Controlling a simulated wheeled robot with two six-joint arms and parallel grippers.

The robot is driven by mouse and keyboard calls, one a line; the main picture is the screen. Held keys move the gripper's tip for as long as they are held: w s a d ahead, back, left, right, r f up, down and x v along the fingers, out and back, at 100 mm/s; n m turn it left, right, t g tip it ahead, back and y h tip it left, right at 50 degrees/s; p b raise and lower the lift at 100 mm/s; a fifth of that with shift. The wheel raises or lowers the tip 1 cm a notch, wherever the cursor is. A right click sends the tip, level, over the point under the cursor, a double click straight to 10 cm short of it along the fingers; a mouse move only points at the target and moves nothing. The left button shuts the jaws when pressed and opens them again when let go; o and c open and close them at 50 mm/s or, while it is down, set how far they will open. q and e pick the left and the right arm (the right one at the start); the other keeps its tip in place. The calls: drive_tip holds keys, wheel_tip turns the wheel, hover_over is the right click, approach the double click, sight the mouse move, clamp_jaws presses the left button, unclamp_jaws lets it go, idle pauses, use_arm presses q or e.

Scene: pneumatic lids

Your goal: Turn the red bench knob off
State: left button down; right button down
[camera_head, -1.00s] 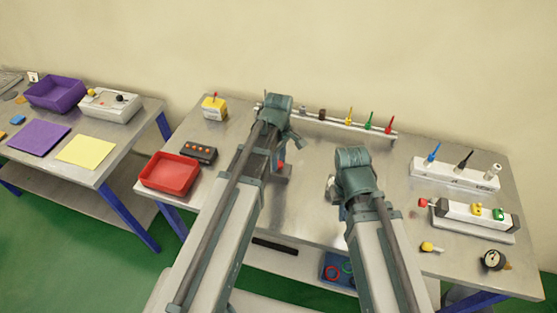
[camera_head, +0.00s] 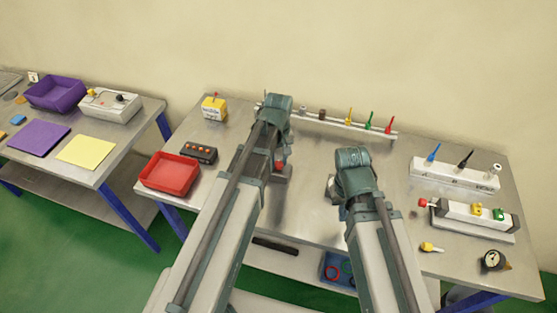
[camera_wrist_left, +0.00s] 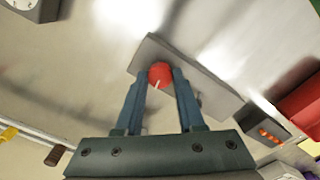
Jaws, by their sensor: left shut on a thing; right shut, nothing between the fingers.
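The red bench knob (camera_wrist_left: 160,75) sits on a grey plate (camera_wrist_left: 215,97) on the bench and bears a pale pointer line. My left gripper (camera_wrist_left: 159,80) is shut on the knob, one finger on each side. In the head view the knob (camera_head: 281,166) shows only partly, beside my left arm, which hides my left fingers. My right gripper (camera_head: 333,190) is over the middle of the bench, mostly hidden behind its wrist; it is shut and empty.
A red tray (camera_head: 170,174) and a black box with orange buttons (camera_head: 198,154) are at the left. A rack with colored pegs (camera_head: 330,120) runs along the back. White valve blocks (camera_head: 455,175) and a gauge (camera_head: 494,260) are at the right.

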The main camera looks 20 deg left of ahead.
sight(278, 164)
use_arm(q)
drive_tip(key=m, duration=0.5)
drive_tip(key=shift+m, duration=0.3)
drive_tip(key=m, duration=0.5)
drive_tip(key=shift+m, duration=0.4)
drive_tip(key=c, duration=0.5)
unclamp_jaws()
drive_tip(key=shift+r, duration=0.1)
use_arm(e)
drive_tip(key=shift+r, duration=0.1)
use_arm(q)
wheel_tip(278, 164, up, 14)
drive_tip(key=p, duration=1.3)
drive_tip(key=shift+f+p, duration=0.2)
drive_tip(key=shift+p, duration=0.2)
use_arm(e)
wheel_tip(278, 164, up, 14)
drive_tip(key=shift+f, duration=0.2)
